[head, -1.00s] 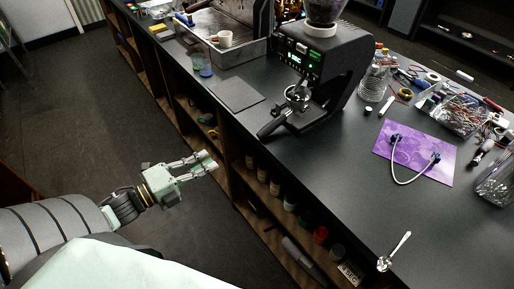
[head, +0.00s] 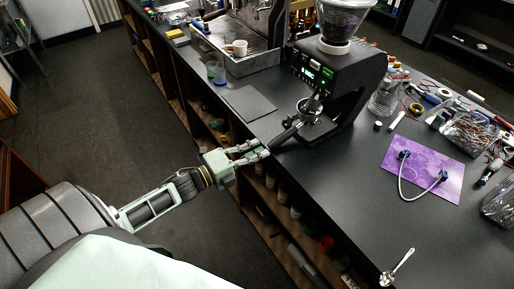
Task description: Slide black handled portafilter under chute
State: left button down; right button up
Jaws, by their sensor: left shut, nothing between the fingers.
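The black-handled portafilter (head: 286,136) is at the front of the black grinder (head: 345,88). Its handle points toward the counter's front edge and its metal basket (head: 309,118) is on the grinder side, around the grinder's fork and chute area. The chute itself is hard to make out. My left gripper (head: 267,149) is shut and empty, with its fingertips at the counter edge beside the handle's end. Whether they touch the handle I cannot tell. My right gripper is not in view.
A dark mat (head: 249,102) lies left of the grinder. An espresso machine (head: 243,62) with a white cup stands behind it. A purple mat (head: 422,170) with a grey cable, a glass jar (head: 384,98) and a spoon (head: 397,268) lie to the right. The front right counter is mostly clear.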

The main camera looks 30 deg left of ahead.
pick_arm(q)
jog(key=shift+w+d, duration=0.1)
jog(key=shift+w, duration=0.05)
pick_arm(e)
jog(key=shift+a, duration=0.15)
pick_arm(q)
jog(key=b+x, duration=0.1)
jog(key=x, duration=0.2)
jog(key=shift+w, duration=0.25)
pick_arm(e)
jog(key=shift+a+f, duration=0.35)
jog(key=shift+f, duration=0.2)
pick_arm(q)
jog(key=shift+s, duration=0.1)
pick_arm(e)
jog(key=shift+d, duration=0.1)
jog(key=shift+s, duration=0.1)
